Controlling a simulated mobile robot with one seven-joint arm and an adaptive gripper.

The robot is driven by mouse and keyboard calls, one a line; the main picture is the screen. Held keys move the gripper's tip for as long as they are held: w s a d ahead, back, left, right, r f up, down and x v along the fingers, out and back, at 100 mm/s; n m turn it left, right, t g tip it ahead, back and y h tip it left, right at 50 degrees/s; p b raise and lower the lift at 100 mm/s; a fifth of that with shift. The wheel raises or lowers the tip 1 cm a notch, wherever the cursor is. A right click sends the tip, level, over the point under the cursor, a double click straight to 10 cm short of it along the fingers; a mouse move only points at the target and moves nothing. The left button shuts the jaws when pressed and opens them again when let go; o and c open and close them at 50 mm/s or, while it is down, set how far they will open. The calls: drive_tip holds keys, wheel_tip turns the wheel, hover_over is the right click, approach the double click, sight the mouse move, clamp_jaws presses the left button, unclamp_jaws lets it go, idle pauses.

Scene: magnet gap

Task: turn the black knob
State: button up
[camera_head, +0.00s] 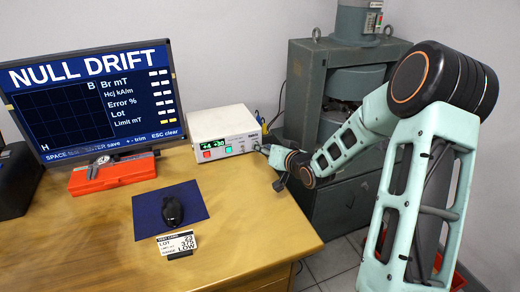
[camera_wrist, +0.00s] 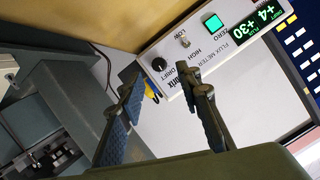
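The black knob (camera_wrist: 159,64) is small and round. In the wrist view it sits on the front panel of the white flux meter (camera_wrist: 205,48), beside the word DRIFT. The same meter (camera_head: 222,125) stands at the right rear of the desk in the head view, where the knob is too small to tell. My gripper (camera_wrist: 160,78) is open, its two blue-padded fingers spread to either side below the knob in the picture, with nothing between them. In the head view my gripper (camera_head: 272,162) is close to the right end of the meter's front; its fingers are unclear.
The meter's lit display (camera_wrist: 264,22) reads +4 +30. A toggle switch (camera_wrist: 184,41) and a green ZERO button (camera_wrist: 212,22) share the panel. A monitor (camera_head: 95,100) reads NULL DRIFT. A red case (camera_head: 112,174), mouse (camera_head: 172,211) and card (camera_head: 177,243) lie on the desk (camera_head: 100,250).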

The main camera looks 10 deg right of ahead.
drive_tip(key=shift+x, duration=1.85)
clamp_jaws()
